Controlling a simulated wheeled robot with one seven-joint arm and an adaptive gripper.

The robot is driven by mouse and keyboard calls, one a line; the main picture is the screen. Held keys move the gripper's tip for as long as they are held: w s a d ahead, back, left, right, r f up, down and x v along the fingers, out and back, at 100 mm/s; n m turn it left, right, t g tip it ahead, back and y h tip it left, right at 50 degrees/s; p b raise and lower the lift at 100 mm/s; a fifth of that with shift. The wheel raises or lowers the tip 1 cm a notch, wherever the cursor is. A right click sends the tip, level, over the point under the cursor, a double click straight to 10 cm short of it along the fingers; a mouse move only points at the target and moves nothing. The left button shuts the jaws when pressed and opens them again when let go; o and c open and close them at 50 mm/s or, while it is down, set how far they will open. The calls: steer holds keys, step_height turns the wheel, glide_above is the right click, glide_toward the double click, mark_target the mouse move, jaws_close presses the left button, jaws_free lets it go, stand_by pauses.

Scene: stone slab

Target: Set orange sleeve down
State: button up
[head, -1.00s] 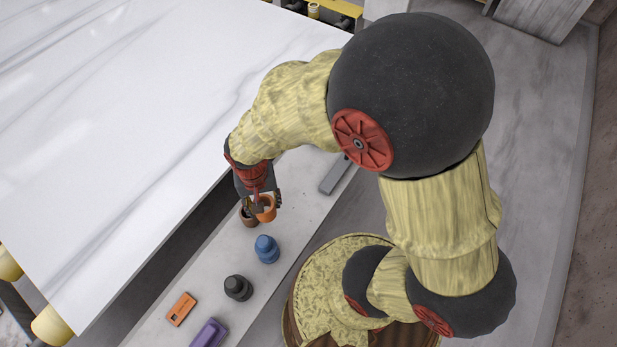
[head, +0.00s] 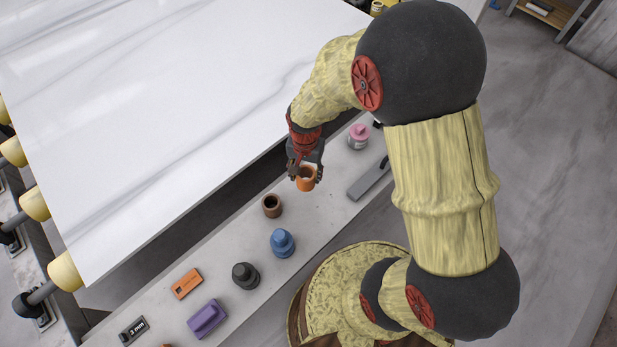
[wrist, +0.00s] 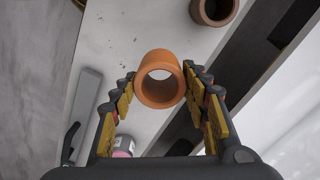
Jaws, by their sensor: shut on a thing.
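The orange sleeve (head: 306,181) is a short, hollow tube held in my gripper (head: 305,170) over the narrow grey ledge. In the wrist view the sleeve (wrist: 158,80) sits between the fingertips of my gripper (wrist: 160,84), with its open bore facing the camera. The gripper is shut on it. From these views I cannot tell how high its lower end is above the ledge. A brown sleeve (head: 271,206) stands on the ledge to the left and nearer; it also shows at the top of the wrist view (wrist: 214,8).
The ledge (head: 235,227) carries a blue piece (head: 282,243), a black piece (head: 245,276), an orange block (head: 187,284), a purple block (head: 207,319), a grey bar (head: 369,180) and a pink-topped jar (head: 358,136). A large white slab (head: 160,110) lies beyond a dark gap.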

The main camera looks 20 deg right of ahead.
mark_target(307, 172)
steer(key=w+f, duration=0.1)
steer(key=w+d+f, duration=0.1)
steer(key=f, duration=0.1)
steer(key=w+f+b, duration=0.1)
steer(key=shift+d+f, duration=0.3)
steer(key=shift+w+d+f+b, duration=0.15)
steer(key=shift+f+b, duration=0.2)
steer(key=shift+f, duration=0.6)
steer(key=shift+w+f+b, duration=0.15)
steer(key=shift+f+b, duration=0.2)
steer(key=shift+f, duration=0.55)
steer(key=shift+f, duration=0.1)
steer(key=o, duration=1.1)
steer(key=shift+o, duration=0.5)
